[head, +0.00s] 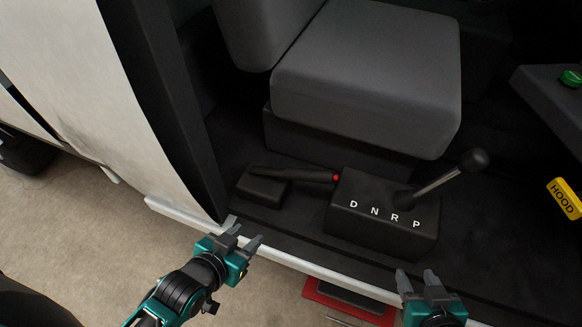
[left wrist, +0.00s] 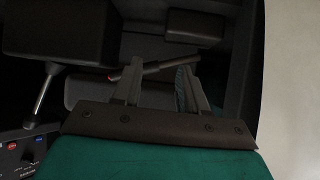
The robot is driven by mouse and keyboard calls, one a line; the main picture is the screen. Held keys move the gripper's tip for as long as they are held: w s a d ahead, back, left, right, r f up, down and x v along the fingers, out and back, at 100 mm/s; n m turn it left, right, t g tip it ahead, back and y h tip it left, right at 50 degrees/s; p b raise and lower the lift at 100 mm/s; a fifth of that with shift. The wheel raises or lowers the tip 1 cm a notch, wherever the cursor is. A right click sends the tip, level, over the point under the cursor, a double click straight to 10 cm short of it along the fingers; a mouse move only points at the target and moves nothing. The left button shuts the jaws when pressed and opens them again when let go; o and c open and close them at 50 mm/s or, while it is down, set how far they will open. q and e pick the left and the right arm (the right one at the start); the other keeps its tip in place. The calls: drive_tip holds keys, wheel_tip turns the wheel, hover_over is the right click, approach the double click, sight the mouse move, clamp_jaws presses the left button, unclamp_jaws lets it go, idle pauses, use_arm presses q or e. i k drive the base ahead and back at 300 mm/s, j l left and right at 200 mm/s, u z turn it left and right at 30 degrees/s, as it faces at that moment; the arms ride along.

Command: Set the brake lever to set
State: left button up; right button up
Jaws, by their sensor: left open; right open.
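The brake lever (head: 295,175) is a dark handle with a red button at its right end, lying low and nearly level over its small black base (head: 262,188). It also shows in the left wrist view (left wrist: 150,68), beyond the fingers, with the red tip at its left. My left gripper (head: 245,233) is open and empty at the door sill, below and left of the lever and apart from it. My right gripper (head: 418,278) is open and empty near the sill, below the gear box.
The gear box (head: 380,228) marked D N R P stands right of the lever, its shifter (head: 450,175) leaning right. A grey seat (head: 365,70) is behind. A yellow HOOD handle (head: 564,198) is at right. A red tray (head: 345,303) lies below the white sill (head: 320,278).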

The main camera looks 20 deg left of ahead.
sight(316, 176)
drive_tip(key=k+j+z, duration=0.25)
drive_tip(key=z, duration=0.2)
drive_tip(key=k+j+z, duration=0.1)
drive_tip(key=k+z, duration=0.6)
drive_tip(key=z, duration=0.15)
